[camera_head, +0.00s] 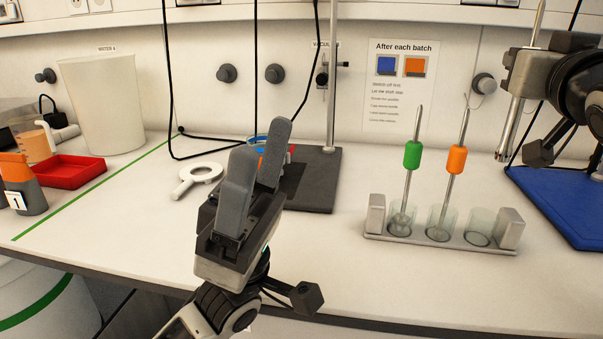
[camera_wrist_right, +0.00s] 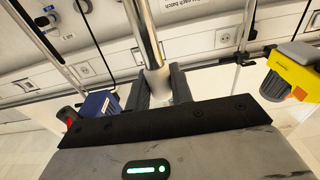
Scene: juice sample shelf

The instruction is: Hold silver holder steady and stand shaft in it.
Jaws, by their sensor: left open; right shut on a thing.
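The silver holder (camera_head: 440,243) stands on the bench right of centre, with pale end blocks and three clear cups. A shaft with a green collar (camera_head: 412,155) stands in its left cup and one with an orange collar (camera_head: 457,159) in its middle cup. The right cup (camera_head: 480,228) is empty. My right gripper (camera_head: 516,78) is shut on a bare metal shaft, above and behind the holder's right end. This shaft (camera_wrist_right: 143,35) also shows between the fingers in the right wrist view. My left gripper (camera_head: 257,152) is open and empty, left of the holder and apart from it.
A dark stand base (camera_head: 318,190) with an upright rod (camera_head: 332,75) is behind my left gripper. A white ring-shaped tool (camera_head: 199,178) lies left of it. A blue mat (camera_head: 560,205) is at the right, a red tray (camera_head: 70,172) at the left. Bench in front of the holder is clear.

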